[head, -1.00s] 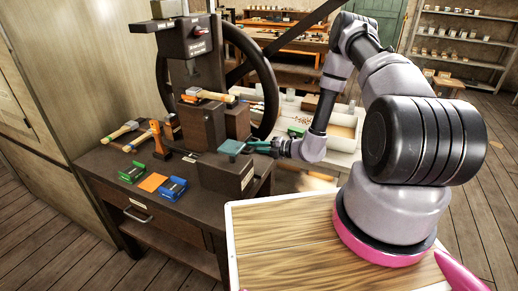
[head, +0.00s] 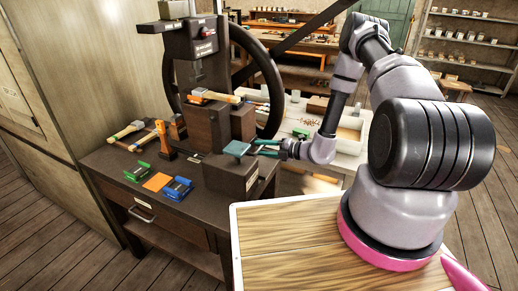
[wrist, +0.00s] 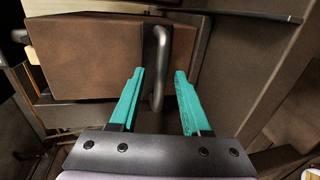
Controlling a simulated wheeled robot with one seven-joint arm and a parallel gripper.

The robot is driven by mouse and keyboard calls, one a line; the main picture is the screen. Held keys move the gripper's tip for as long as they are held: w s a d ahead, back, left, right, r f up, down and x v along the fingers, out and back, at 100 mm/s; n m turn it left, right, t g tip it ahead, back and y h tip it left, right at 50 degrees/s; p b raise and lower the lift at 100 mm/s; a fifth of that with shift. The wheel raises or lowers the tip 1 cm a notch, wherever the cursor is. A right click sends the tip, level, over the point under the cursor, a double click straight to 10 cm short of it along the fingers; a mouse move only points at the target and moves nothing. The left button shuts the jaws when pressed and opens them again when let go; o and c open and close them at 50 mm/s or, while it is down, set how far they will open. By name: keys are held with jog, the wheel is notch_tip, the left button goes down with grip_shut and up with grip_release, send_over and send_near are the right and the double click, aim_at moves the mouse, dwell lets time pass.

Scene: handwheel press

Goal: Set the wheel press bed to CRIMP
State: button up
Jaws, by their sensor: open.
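The wheel press (head: 203,60) stands on a dark bench, with its large black handwheel (head: 272,92) behind and to its right. Brown blocks (head: 207,128) form the lower part under the press head. My gripper (head: 256,148) is open, with teal fingers, at the right of the bench. In the wrist view, a grey U-shaped handle (wrist: 161,62) stands in front of a brown block (wrist: 95,58). The handle's lower end lies between my open fingers, and neither visibly grips it. The press labels are too small to read, so the bed's setting cannot be told.
A dark block (head: 228,177) with a teal plate (head: 236,148) on top sits at the bench's right front. Hammers (head: 127,130), an orange clamp-like tool (head: 165,140), an orange square (head: 157,181) and a blue item (head: 178,188) lie to the left.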

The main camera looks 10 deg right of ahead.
jog(key=v, duration=0.9)
jog(key=shift+r, duration=0.1)
jog(key=s+a+r+n+g+h, duration=0.1)
jog(key=s+r+n+g, duration=0.15)
jog(key=r+n, duration=0.55)
jog(key=s+a+r+n+g, duration=0.25)
jog(key=r+n, duration=0.35)
jog(key=r, duration=0.3)
jog(key=s+a+r+n+g+h, duration=0.1)
jog(key=r+n+g, duration=0.2)
jog(key=r+n, duration=0.5)
jog(key=s+d+r+n+t+h, duration=0.3)
jog(key=s+d+r+n+h, duration=0.1)
jog(key=s+r+n, duration=0.4)
jog(key=s+d+r+n+t+h, duration=0.3)
jog(key=s+r+n, duration=0.5)
jog(key=r, duration=0.5)
jog(key=shift+d+r+n+h, duration=0.2)
jog(key=shift+d+n+h, duration=0.3)
jog(key=shift+h, duration=0.5)
jog(key=shift+s, duration=0.15)
jog(key=shift+c, duration=0.4)
